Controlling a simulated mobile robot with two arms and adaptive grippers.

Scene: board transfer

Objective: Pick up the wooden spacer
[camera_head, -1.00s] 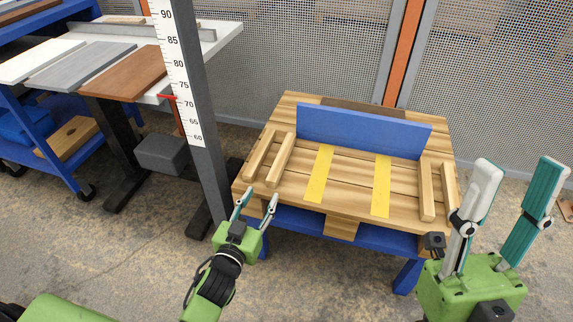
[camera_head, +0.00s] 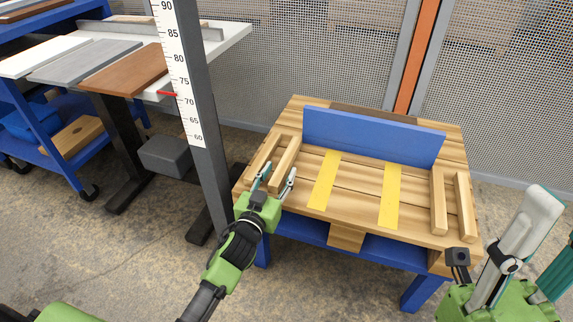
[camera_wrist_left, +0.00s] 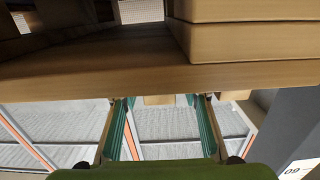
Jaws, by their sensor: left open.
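Several wooden spacers lie on the wooden table top (camera_head: 362,182): a left pair, with an outer spacer (camera_head: 262,158) and an inner spacer (camera_head: 287,155), and a right pair, with one spacer (camera_head: 438,200) and another (camera_head: 465,207). My left gripper (camera_head: 277,177) is open and empty at the near left edge of the table. Its fingertips appear on either side of the inner left spacer's near end; I cannot tell whether they touch it. In the left wrist view the open fingers (camera_wrist_left: 161,125) stand below the table's wooden edge (camera_wrist_left: 120,78). My right gripper (camera_head: 548,235) is open, partly cut off at right.
A blue board (camera_head: 372,137) stands upright along the back of the table. Two yellow strips, one left (camera_head: 325,180) and one right (camera_head: 390,195), mark the top. A dark post with a height scale (camera_head: 183,75) rises close to the left of the table.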

